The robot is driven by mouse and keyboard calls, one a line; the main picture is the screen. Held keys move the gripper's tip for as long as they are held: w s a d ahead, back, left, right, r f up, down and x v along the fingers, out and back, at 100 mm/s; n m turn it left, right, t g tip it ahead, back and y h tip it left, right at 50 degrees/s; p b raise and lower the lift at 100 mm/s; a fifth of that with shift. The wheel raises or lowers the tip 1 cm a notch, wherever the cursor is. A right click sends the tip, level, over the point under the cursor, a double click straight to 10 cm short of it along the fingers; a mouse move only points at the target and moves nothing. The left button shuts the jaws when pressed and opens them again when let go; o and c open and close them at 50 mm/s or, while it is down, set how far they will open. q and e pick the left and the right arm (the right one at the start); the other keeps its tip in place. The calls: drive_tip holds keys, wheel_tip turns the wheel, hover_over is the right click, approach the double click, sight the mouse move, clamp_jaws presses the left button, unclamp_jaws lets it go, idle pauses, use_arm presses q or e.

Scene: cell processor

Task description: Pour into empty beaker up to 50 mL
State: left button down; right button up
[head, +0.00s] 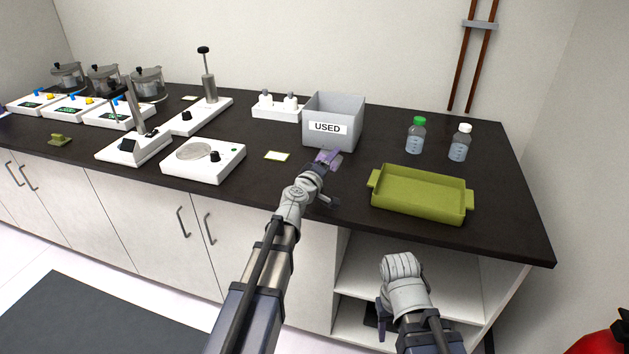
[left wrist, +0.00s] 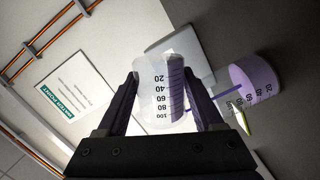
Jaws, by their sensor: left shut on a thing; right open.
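My left gripper (left wrist: 163,98) is shut on a clear beaker (left wrist: 160,85) with black volume marks, held between its dark fingers. I cannot tell whether it contains liquid. A second marked beaker with purple contents (left wrist: 258,74) is to its right in the left wrist view, apart from it. In the head view, my left arm reaches over the counter's front edge. A lavender patch (head: 327,158) shows at its end, in front of the USED bin; the beakers cannot be told apart there. My right gripper (head: 382,316) is open, low in front of the shelves, its fingers mostly hidden.
The grey USED bin (head: 347,107) stands behind my left gripper. A green tray (head: 416,212) and two bottles, green-capped (head: 416,136) and white-capped (head: 460,143), are to its right. A white hotplate (head: 203,162) and a yellow-edged note (head: 277,156) lie left. The counter's right end is clear.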

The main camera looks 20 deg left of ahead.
use_arm(q)
drive_tip(key=shift+n, duration=0.3)
drive_tip(key=shift+r+m+p, duration=0.1)
drive_tip(key=shift+m+p, duration=0.2)
drive_tip(key=shift+m, duration=1)
drive_tip(key=shift+r+m+y+p, duration=0.3)
drive_tip(key=shift+r+m+p, duration=0.1)
drive_tip(key=shift+m+p, duration=0.3)
drive_tip(key=shift+a+r+m+g+p, duration=0.15)
drive_tip(key=shift+m+p, duration=0.1)
drive_tip(key=shift+m, duration=0.3)
drive_tip(key=shift+a+r+m+g+p, duration=0.15)
drive_tip(key=shift+m+p, duration=0.1)
drive_tip(key=shift+m, duration=0.3)
drive_tip(key=shift+d+f+m+y, duration=0.1)
drive_tip(key=shift+m+y, duration=0.2)
drive_tip(key=m, duration=0.1)
drive_tip(key=a+m, duration=0.1)
drive_tip(key=m, duration=0.1)
drive_tip(key=m+y, duration=0.1)
drive_tip(key=shift+a+f+m, duration=0.25)
drive_tip(key=shift+f+m, duration=0.15)
